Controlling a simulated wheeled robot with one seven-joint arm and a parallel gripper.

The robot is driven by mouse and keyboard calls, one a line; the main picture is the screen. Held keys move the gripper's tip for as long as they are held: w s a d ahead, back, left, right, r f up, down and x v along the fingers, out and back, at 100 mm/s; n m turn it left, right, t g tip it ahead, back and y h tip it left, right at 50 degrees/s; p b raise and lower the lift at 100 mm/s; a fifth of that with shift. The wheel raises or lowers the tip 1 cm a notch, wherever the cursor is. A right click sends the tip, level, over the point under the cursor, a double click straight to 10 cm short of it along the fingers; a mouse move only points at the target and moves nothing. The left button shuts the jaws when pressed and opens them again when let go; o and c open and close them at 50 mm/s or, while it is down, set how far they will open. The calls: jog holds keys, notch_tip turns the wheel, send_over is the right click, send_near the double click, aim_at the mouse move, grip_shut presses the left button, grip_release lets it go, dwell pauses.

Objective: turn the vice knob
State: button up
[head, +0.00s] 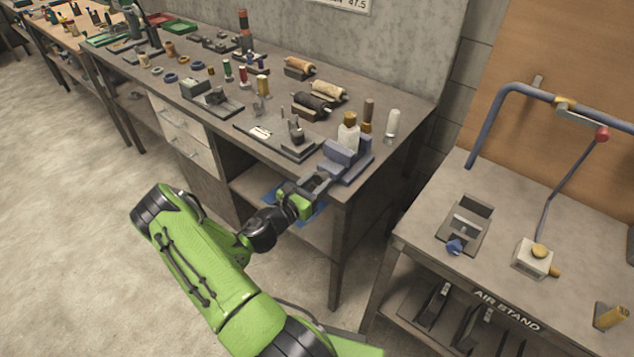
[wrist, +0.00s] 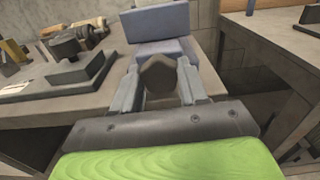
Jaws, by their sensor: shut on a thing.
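The blue-grey vice (head: 350,158) stands on the near right corner of the workbench, and it also shows in the wrist view (wrist: 158,24). Its dark brown knob (wrist: 159,76) faces me at the front of the vice. My gripper (head: 319,181) is at the bench's front edge, in front of the vice. In the wrist view my gripper (wrist: 158,84) has one finger on each side of the knob and is shut on it. The knob is mostly hidden by my gripper in the head view.
A pale bottle (head: 348,136) stands behind the vice and a white cylinder (head: 393,124) to its right. A black fixture (head: 296,135) lies to its left. A second table (head: 490,215) with a small clamp device (head: 465,225) stands at right, across a gap. Floor at left is clear.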

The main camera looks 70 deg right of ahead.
jog(key=shift+m, duration=0.3)
jog(key=m+b, duration=0.1)
jog(key=m, duration=0.3)
jog(key=shift+m, duration=0.4)
jog(key=m+b, duration=0.2)
jog(key=m, duration=0.3)
jog(key=shift+b, duration=0.3)
jog(key=o, duration=1.1)
jog(key=shift+c, duration=0.2)
jog(key=shift+f, duration=0.1)
jog(key=shift+a+f, duration=0.1)
